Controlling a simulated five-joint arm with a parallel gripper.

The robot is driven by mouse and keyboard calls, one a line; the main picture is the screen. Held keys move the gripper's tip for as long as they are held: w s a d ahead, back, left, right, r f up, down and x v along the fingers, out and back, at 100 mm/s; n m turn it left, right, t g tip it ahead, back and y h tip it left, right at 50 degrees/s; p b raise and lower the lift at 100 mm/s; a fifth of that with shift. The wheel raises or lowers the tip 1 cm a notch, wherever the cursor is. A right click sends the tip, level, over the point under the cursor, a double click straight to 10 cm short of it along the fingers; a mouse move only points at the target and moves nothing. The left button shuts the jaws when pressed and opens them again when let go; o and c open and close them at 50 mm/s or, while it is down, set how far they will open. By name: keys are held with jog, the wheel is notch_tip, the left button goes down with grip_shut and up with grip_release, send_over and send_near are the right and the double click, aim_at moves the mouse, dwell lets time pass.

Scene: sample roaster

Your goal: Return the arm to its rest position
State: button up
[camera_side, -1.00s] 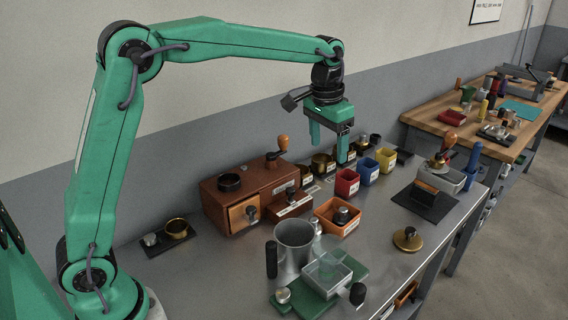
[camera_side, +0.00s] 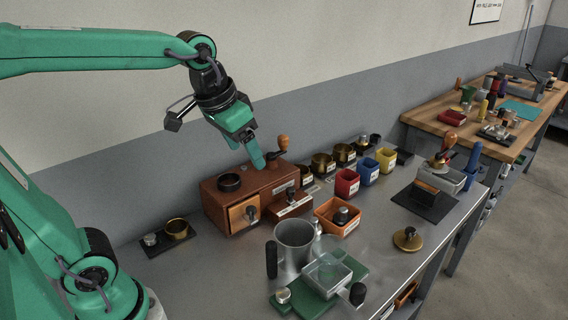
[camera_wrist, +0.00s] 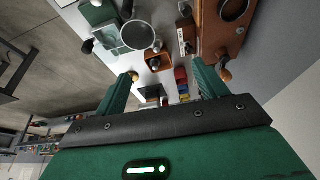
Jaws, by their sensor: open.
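My gripper (camera_side: 257,150) is in the air above the brown wooden roaster box (camera_side: 262,195), tilted down to the right in the side view. Its jaws are open with nothing visible between them. In the wrist view my gripper (camera_wrist: 165,82) shows two green fingers spread apart over the bench far below. My arm reaches in from the left edge of the side view, its upper links partly out of the picture. Whether the fingertips touch the box's crank cannot be told exactly, but they appear apart from it.
The metal bench (camera_side: 215,280) holds a steel pitcher (camera_side: 294,248), an orange tray (camera_side: 325,222), a red bin (camera_side: 346,183), a blue bin (camera_side: 368,171), a yellow bin (camera_side: 386,159) and a green scale (camera_side: 318,290). A wall stands behind.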

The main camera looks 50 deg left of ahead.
jog(key=s+a+f+t, duration=0.1)
jog(key=s+f, duration=0.3)
jog(key=s, duration=0.5)
jog(key=shift+f, duration=0.2)
